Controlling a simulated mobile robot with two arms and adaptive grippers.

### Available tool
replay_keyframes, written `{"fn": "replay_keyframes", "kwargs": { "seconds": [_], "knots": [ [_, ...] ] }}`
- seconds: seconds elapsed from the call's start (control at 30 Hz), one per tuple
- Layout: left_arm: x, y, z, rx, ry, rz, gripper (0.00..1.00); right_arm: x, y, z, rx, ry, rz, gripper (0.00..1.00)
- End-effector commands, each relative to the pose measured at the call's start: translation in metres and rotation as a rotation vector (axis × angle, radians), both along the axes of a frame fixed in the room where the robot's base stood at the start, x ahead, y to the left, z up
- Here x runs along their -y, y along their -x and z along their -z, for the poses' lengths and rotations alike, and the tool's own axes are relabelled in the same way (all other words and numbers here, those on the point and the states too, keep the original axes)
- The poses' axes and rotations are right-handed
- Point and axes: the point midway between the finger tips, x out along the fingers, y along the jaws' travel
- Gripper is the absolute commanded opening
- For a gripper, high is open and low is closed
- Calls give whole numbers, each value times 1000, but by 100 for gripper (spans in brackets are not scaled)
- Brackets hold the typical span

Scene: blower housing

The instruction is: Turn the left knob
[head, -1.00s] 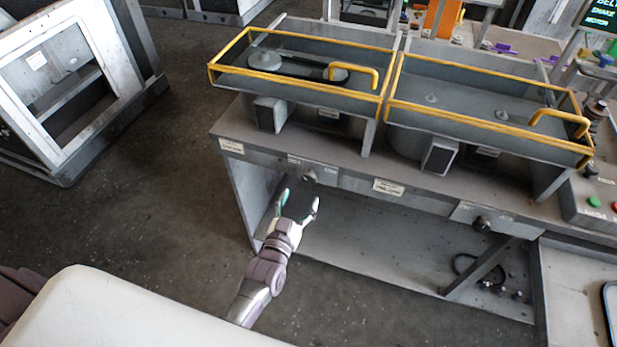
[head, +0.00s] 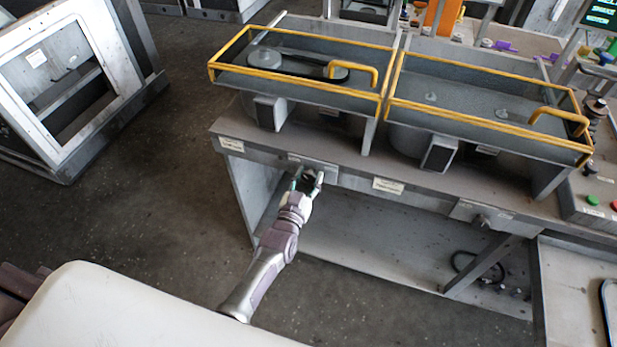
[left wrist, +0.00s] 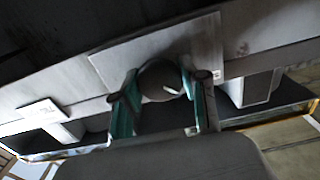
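The left knob (left wrist: 160,82) is a dark round knob on a light plate on the table's front edge. In the left wrist view it sits between my left gripper's two teal-lined fingers (left wrist: 160,92), which are closed in on its sides. A short white mark on the knob is slanted. In the head view my left gripper (head: 309,180) reaches up to the front edge and largely hides the knob. My right gripper is not in view.
A second knob (head: 484,220) is on the front edge further right. Two yellow-railed trays (head: 228,72) stand above the grey table (head: 345,160). A diagonal brace (head: 480,268) crosses the open space below. A control box with buttons (head: 592,200) is at the right.

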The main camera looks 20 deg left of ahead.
Motion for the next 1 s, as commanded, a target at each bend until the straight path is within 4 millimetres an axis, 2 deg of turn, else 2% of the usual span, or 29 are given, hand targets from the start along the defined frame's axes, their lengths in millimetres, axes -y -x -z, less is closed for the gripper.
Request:
{"fn": "replay_keyframes", "kwargs": {
  "seconds": [0.03, 0.13, 0.17, 0.27, 0.47, 0.73, 0.77, 0.9, 1.0],
  "knots": [
    [0, 0, 0, 0, 0, 0, 28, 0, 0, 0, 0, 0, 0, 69],
    [0, 0, 0, 0, 0, 0, 11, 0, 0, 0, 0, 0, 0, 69],
    [0, 0, 0, 0, 0, 0, 9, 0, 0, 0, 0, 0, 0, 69],
    [0, 0, 0, 1, -44, 0, 9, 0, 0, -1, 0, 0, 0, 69],
    [0, 0, 0, 7, -244, 0, 9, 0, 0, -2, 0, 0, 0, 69],
    [0, 0, 1, 8, -263, 1, 9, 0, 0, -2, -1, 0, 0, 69],
    [0, 0, 0, 8, -263, 1, 47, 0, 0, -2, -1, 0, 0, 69],
    [0, 0, 0, 8, -262, 1, 69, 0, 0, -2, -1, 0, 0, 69],
    [0, 0, 0, 8, -261, 1, 69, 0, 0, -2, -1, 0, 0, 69]
  ]
}}
